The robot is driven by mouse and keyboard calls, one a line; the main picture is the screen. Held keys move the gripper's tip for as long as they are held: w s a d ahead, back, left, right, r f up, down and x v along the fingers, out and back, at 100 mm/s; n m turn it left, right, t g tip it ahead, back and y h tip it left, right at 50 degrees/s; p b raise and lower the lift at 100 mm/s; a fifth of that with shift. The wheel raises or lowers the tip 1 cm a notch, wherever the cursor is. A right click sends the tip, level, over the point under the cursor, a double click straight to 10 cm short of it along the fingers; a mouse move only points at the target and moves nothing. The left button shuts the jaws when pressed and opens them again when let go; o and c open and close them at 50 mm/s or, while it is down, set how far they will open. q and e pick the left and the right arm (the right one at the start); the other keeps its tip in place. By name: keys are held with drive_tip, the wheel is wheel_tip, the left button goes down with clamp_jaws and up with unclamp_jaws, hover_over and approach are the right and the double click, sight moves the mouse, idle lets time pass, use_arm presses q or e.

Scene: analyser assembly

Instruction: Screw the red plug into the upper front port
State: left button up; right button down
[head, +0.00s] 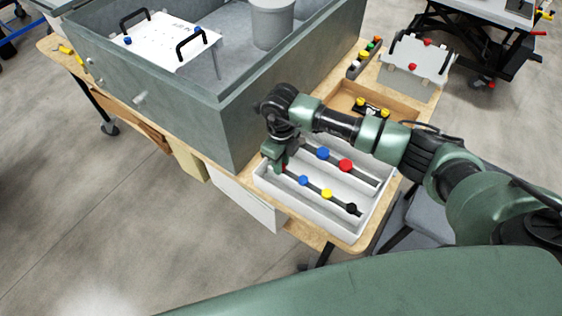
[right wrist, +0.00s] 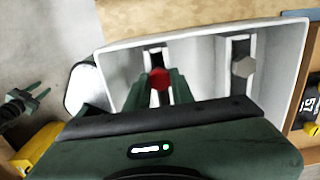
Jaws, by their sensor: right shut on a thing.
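My right gripper (head: 280,166) is over the near left end of the white tray (head: 312,216). It is shut on a red plug, which shows between its fingers in the right wrist view (right wrist: 159,79). The plug is at the end of the tray's dark slotted strip; I cannot tell if it is lifted clear. The large grey tank (head: 185,110) stands left of the arm, with small pale fittings (head: 139,98) on its side wall. I cannot tell which is the upper front port. What looks like my left gripper (right wrist: 38,97) shows at the right wrist view's left edge, fingers apart, empty.
The tray also holds blue (head: 303,180), yellow (head: 326,194) and black (head: 351,208) plugs, and another red one (head: 345,165). A wooden box (head: 392,103) stands behind it. Floor at left is clear.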

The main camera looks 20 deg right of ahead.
drive_tip(key=shift+r+p, duration=2.05)
drive_tip(key=shift+r, duration=1.45)
drive_tip(key=shift+f, duration=0.1)
